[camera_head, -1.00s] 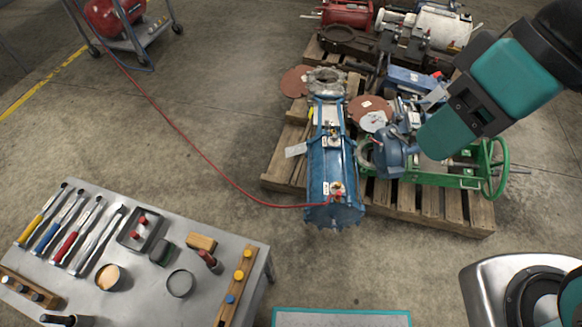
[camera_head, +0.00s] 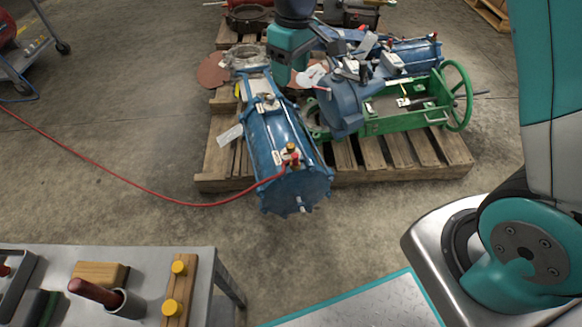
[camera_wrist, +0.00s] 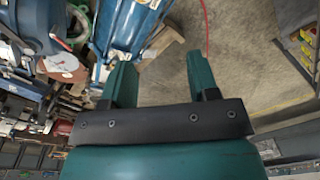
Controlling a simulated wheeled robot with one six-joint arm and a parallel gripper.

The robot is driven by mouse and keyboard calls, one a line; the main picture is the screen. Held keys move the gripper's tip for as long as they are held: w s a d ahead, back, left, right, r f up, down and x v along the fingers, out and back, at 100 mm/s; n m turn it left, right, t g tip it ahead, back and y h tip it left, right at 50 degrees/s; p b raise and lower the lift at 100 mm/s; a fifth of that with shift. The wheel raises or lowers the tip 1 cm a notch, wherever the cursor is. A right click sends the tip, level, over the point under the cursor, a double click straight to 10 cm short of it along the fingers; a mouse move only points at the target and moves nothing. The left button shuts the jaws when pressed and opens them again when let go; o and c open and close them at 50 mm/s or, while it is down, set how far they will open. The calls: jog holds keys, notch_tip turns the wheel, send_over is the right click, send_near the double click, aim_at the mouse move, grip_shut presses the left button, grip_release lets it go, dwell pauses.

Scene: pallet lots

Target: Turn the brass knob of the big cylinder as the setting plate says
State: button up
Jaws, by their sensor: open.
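The big blue cylinder (camera_head: 272,140) lies on a pallet in the head view, its near end flange facing me. A small brass knob (camera_head: 291,148) stands on top near that end, beside a red hose fitting. A pale tag (camera_head: 230,135) sticks out at its left side; I cannot read it or tell whether it is the setting plate. My gripper is open and empty in the wrist view (camera_wrist: 162,72). The blue cylinder (camera_wrist: 125,30) shows beyond its fingers. In the head view my wrist is over the cylinder's far end; the fingertips are not clear there.
A red hose (camera_head: 150,195) runs across the floor to the cylinder. A green frame with a handwheel (camera_head: 457,95) and other blue parts crowd the pallet (camera_head: 410,160) to the right. A workbench (camera_head: 195,270) stands at front left.

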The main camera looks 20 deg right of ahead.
jog(key=b, duration=0.4)
send_over(291, 145)
notch_tip(291, 145, down, 11)
jog(key=shift+h, duration=0.3)
notch_tip(291, 145, down, 16)
jog(key=b, duration=0.6)
jog(key=shift+f+b, duration=0.25)
jog(key=shift+b, duration=0.1)
jog(key=shift+c, duration=0.3)
jog(key=c, duration=0.9)
